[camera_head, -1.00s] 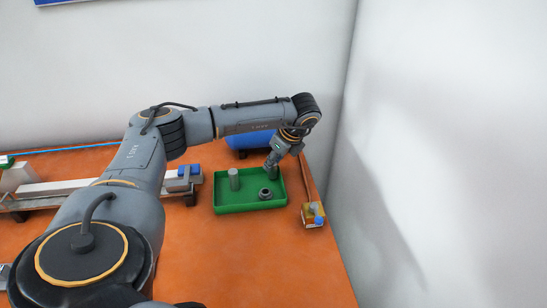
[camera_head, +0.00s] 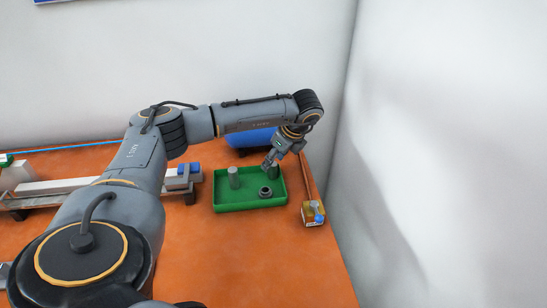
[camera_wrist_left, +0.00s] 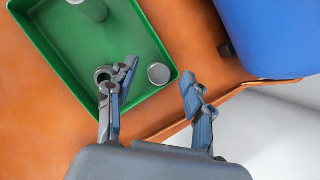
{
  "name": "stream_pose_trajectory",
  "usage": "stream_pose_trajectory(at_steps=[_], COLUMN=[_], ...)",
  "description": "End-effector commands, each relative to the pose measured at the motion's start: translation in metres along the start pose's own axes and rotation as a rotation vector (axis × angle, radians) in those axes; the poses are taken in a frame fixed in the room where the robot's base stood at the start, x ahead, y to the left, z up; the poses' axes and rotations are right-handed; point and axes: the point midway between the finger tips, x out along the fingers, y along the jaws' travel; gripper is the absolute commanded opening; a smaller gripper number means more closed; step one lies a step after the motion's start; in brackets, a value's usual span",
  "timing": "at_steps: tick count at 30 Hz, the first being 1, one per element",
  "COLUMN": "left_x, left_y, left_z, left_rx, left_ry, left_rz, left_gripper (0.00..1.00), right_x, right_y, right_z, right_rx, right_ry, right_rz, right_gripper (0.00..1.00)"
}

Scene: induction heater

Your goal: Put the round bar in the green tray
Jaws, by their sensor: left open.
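The green tray (camera_head: 250,205) lies on the orange table; it also shows in the left wrist view (camera_wrist_left: 60,62). A round bar (camera_head: 275,173) stands upright inside its back right corner. In the left wrist view, the bar's round grey end (camera_wrist_left: 158,73) shows between the spread fingers, apart from both. My left gripper (camera_head: 269,163) is open, just above the bar; its fingers also show in the wrist view (camera_wrist_left: 159,69). A second upright grey cylinder (camera_head: 233,178) stands in the tray's left part. My right gripper is not in view.
A blue rounded body (camera_head: 250,139) stands behind the tray. A small yellow and blue box (camera_head: 313,213) sits at the table's right edge, near the white wall. A rail-like fixture (camera_head: 80,188) is at the left. The orange table in front of the tray is clear.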

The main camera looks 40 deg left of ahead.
Motion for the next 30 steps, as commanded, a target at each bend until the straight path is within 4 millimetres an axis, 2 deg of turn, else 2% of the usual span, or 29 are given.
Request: stream_pose_trajectory(at_steps=[9, 15, 21, 30], left_x=[-0.068, -0.099, -0.109, -0.109], left_y=[-0.001, -0.001, 0.000, 0.000], left_z=[-0.001, 0.000, 0.000, 0.000], left_rx=[0.002, 0.000, 0.000, 0.000], left_ry=[0.002, 0.001, 0.001, 0.000], left_rz=[-0.007, -0.004, -0.002, -0.002], left_gripper=[0.52, 0.52, 0.52, 0.52], right_x=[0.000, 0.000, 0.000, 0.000], right_y=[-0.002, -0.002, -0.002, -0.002], right_z=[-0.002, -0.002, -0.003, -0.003], right_rx=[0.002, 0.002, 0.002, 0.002], right_ry=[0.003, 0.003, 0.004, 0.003], right_rz=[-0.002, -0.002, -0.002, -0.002], right_gripper=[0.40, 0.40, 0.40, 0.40])
